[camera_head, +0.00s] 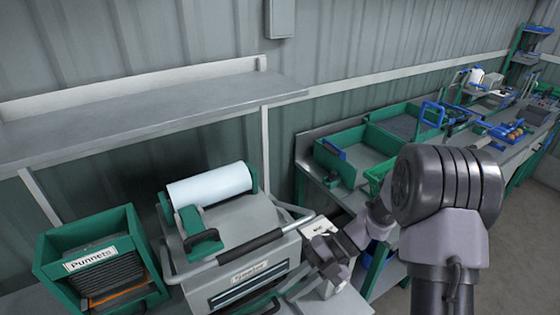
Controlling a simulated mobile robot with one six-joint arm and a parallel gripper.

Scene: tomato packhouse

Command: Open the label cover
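A grey labelling machine (219,268) stands on the bench at lower middle, with a small name plate on its front that I cannot read clearly. A dark-gripped bar handle (250,245) runs across its front upper edge. I cannot tell for certain which panel is the label cover; the lid looks down. A white roll (209,186) lies in a green holder on top, with a green block (200,238) in front. My gripper (322,250) is at the machine's right front corner, right of the handle. Its fingertips are small and partly hidden, so contact and opening are unclear.
A green box marked "Punnets" (95,254) with a stack of dark punnets stands left of the machine. A grey shelf (140,118) hangs above and behind. A bench with green trays (344,172) and blue-handled items runs along the wall at right. Open floor (510,255) lies at lower right.

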